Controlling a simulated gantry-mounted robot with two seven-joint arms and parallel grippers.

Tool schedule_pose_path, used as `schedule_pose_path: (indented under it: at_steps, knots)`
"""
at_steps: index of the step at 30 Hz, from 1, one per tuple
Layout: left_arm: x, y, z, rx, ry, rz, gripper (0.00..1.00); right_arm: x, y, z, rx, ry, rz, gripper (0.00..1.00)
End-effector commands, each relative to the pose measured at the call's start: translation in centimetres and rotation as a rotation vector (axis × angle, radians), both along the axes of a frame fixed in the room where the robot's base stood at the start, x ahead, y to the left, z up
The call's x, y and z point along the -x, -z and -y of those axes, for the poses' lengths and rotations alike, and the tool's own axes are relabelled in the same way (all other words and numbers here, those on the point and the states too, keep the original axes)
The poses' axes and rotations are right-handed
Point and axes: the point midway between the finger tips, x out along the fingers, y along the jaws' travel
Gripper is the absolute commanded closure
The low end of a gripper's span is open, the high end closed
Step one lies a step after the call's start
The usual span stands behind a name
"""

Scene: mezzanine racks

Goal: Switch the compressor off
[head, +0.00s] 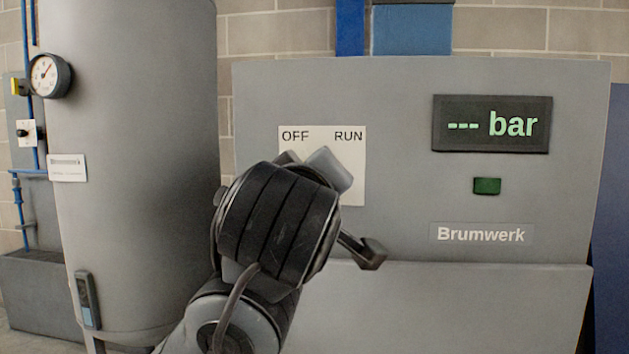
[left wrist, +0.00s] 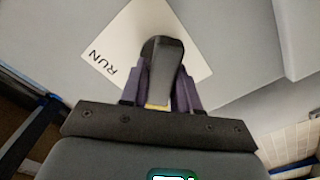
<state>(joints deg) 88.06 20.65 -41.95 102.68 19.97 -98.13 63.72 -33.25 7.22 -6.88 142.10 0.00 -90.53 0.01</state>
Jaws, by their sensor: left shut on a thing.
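The compressor (head: 450,310) is a large grey cabinet. A white plate (head: 352,188) on its front reads OFF at left and RUN at right. My left wrist covers the plate's lower left part and the switch in the head view. In the left wrist view, a dark grey switch handle (left wrist: 162,50) stands on the plate (left wrist: 125,38), with only RUN readable. My left gripper (left wrist: 168,88) is shut on this handle, its purple-grey fingers on either side. I cannot tell which word the handle points to. My right gripper is not in view.
A black display (head: 492,124) shows "--- bar" in green. Below it are a green indicator (head: 487,186) and a Brumwerk label (head: 481,234). A tall grey tank (head: 135,180) with a round gauge (head: 49,76) stands close at left.

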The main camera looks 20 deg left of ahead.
Motion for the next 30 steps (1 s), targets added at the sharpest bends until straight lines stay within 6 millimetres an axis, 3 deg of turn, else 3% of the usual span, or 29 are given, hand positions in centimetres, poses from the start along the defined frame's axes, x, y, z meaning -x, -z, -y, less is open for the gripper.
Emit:
schedule_pose_path:
  at_steps: [2, 3, 6, 20, 30]
  knots:
    - [0.0, -0.1, 0.0, 0.005, 0.001, 0.002, 1.00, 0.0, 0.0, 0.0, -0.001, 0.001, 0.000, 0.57]
    - [0.0, -0.1, 0.0, 0.005, 0.001, 0.002, 0.65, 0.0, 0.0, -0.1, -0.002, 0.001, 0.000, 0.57]
    - [0.0, -0.1, 0.0, 0.004, 0.001, 0.002, 0.49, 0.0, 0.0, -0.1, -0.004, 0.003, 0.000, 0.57]
    - [0.9, -0.2, 0.2, -0.002, 0.001, 0.002, 0.49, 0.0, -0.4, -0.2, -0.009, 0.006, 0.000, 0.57]
    - [6.5, -0.4, 1.8, 0.000, 0.002, 0.004, 0.49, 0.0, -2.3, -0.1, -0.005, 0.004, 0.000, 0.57]
